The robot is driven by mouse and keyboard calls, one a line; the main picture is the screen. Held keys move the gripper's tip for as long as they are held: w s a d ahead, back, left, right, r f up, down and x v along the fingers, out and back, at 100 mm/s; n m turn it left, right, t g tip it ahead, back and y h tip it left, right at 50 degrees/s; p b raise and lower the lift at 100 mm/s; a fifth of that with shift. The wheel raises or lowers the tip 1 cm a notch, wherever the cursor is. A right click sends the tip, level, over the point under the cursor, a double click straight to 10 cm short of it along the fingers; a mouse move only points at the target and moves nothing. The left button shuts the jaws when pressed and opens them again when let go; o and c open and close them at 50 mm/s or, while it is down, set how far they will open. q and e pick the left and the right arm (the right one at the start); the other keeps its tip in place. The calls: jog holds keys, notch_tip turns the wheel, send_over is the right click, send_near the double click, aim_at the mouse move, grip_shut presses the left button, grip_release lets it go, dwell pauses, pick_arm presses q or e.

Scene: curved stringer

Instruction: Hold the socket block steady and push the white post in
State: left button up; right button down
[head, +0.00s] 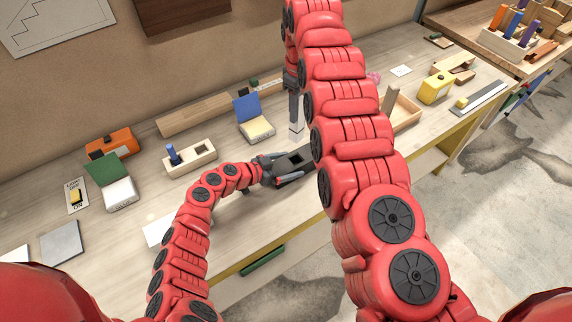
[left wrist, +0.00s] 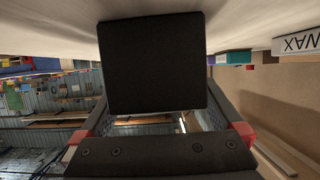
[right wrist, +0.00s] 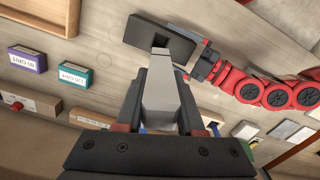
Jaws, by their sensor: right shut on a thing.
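The dark socket block (head: 307,158) lies on the bench, with a square opening in its top face. My left gripper (head: 274,168) is at its left end, its fingers spread wide. In the left wrist view the block (left wrist: 153,62) fills the space at the fingertips; contact with the fingers cannot be told. My right gripper (head: 293,97) points down and is shut on the white post (head: 296,130), which is upright. In the right wrist view the post (right wrist: 160,95) points its free end at the opening in the block (right wrist: 172,42). It appears above the block, outside the opening.
A wooden holder with a blue peg (head: 190,159) and an open blue-lidded box (head: 255,128) stand behind and left of the block. A wooden tray (head: 402,112) stands to the right, partly hidden by my right arm. The bench front is mostly clear.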

aim_at(298, 131)
pick_arm(q)
jog(key=c, duration=1.5)
pick_arm(e)
jog(key=m, duration=0.1)
jog(key=f+m, duration=0.1)
jog(key=m, duration=0.1)
jog(key=shift+s+f, duration=0.1)
jog(key=shift+f, duration=3.3)
